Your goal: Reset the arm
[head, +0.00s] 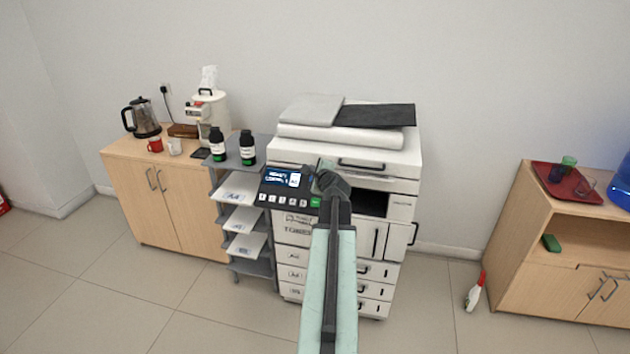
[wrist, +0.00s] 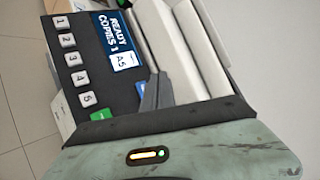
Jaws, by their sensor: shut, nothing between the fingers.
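My arm reaches forward from the bottom of the head view to the front of a white copier (head: 345,155). My gripper (head: 324,168) is at the copier's control panel (head: 283,187), just right of its screen. In the wrist view my gripper (wrist: 153,80) shows as dark grey fingers, shut and empty, beside the lit screen (wrist: 117,42). The screen reads "READY COPIES 1 A5". Number keys (wrist: 74,58) and a green key (wrist: 100,115) are on the panel. I cannot tell whether the fingertips touch the copier.
A grey shelf rack (head: 240,255) with paper trays and two dark bottles stands left of the copier. A wooden cabinet (head: 165,205) with a kettle (head: 141,118) and cups is further left. Another cabinet (head: 540,270) with a red tray (head: 566,183) is at right. A spray bottle (head: 474,293) is on the floor.

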